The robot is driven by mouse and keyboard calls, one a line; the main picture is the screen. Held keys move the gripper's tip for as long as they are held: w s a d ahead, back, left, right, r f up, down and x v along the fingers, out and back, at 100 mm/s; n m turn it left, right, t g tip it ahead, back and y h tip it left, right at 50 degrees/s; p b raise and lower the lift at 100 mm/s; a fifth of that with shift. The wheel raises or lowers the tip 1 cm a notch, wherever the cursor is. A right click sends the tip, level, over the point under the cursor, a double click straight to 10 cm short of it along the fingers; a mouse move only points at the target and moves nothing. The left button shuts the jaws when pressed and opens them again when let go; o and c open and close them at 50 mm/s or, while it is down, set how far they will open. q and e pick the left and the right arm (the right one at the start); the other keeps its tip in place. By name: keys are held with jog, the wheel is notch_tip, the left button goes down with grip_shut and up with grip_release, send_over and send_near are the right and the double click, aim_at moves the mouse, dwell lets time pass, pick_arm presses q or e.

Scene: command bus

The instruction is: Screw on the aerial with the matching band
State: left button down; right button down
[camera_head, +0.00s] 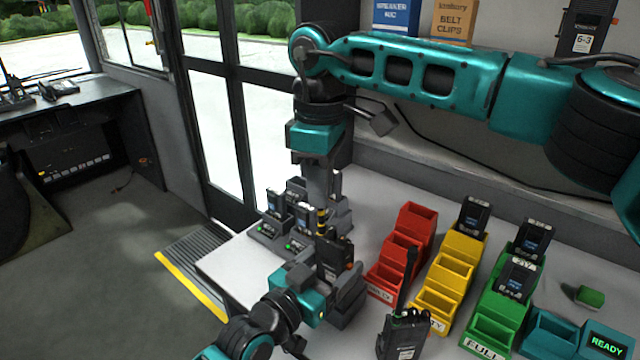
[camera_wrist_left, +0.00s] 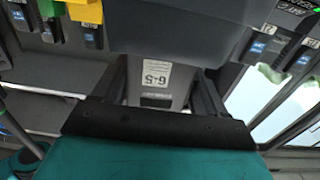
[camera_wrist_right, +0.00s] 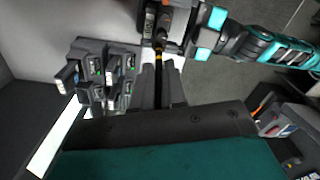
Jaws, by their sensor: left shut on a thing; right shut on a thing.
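A dark handheld radio (camera_head: 335,252) stands upright in my left gripper (camera_head: 325,290). Its pale label reads 6-5 in the left wrist view (camera_wrist_left: 157,77), between the fingers of that gripper. My right gripper (camera_head: 321,195) is above the radio and shut on a thin black aerial with a yellow band (camera_head: 321,217). In the right wrist view the aerial (camera_wrist_right: 158,60) runs between the fingers, its lower end at the radio's top (camera_wrist_right: 152,22). I cannot tell whether it is threaded in.
Red (camera_head: 392,268), yellow (camera_head: 437,292) and green (camera_head: 490,325) bins stand to the right. A radio with an aerial (camera_head: 404,338) stands at the front. A teal tray (camera_head: 550,335) is beside the READY sign (camera_head: 606,345).

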dwell(0.3)
jog(key=c, duration=1.2)
grip_release()
jog(key=shift+r, duration=0.1)
jog(key=shift+a+r, duration=0.1)
jog(key=shift+r, duration=2.05)
jog(key=shift+o, duration=0.5)
